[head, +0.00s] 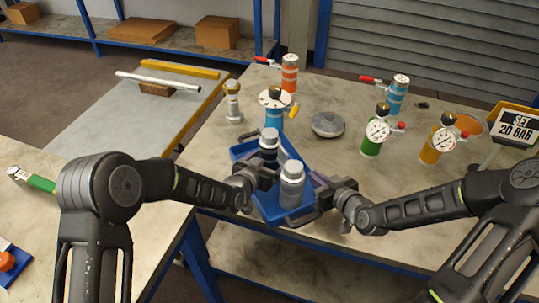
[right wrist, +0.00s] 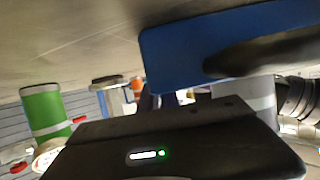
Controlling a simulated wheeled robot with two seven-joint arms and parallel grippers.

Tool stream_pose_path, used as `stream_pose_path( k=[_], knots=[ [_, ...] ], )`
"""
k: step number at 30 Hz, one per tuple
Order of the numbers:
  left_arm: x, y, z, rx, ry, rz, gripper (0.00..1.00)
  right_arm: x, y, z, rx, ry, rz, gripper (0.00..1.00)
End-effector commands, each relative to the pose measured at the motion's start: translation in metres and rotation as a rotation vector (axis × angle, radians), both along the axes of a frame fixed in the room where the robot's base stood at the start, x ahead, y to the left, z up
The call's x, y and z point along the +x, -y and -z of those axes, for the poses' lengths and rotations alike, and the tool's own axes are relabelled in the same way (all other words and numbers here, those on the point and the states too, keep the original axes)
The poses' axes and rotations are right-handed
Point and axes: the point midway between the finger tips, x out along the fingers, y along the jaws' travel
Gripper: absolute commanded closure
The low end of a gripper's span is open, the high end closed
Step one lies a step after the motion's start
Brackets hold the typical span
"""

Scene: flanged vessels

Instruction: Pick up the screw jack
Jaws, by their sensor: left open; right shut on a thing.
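A small silver post with a brass-coloured top (head: 233,100) stands upright at the table's left side, behind the tray. It looks most like the screw jack, but I cannot be sure. My left gripper (head: 264,176) is open at the left side of the blue tray, close to the grey cylinders and well in front of the post. My right gripper (head: 318,192) is shut at the tray's right edge, seemingly on the blue tray (head: 270,212); its fingertips are partly hidden. The tray also shows in the right wrist view (right wrist: 180,55).
Two grey cylinders, one dark-banded (head: 268,142) and one plain (head: 291,188), stand in the tray. Blue, green (head: 371,142) and yellow (head: 432,152) gauge vessels, orange and blue valves, and a metal disc (head: 328,124) stand behind. A sign (head: 514,124) is at right.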

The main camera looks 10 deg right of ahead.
Motion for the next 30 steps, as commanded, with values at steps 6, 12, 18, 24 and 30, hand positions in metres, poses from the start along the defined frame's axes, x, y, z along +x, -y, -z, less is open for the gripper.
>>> stream_pose_path(
  k=[6,12,18,24,30],
  knots=[
    [0.0097,0.0082,0.0054,0.000,0.000,0.000,0.16,0.0004,0.0006,-0.0003,-0.001,0.001,0.001,1.00],
    [0.0095,0.0079,0.0051,0.000,0.000,0.000,0.16,0.0004,0.0006,-0.0003,-0.001,0.001,0.001,1.00],
    [0.0094,0.0077,0.0050,0.001,0.001,0.000,0.16,0.0004,0.0006,-0.0003,-0.001,0.001,0.001,1.00],
    [0.0095,0.0077,0.0050,0.001,0.001,0.000,0.22,0.0004,0.0006,-0.0004,-0.001,0.001,0.001,1.00],
    [0.0094,0.0077,0.0049,0.001,0.001,0.000,0.38,0.0004,0.0006,-0.0004,-0.001,0.001,0.001,1.00]
  ],
)
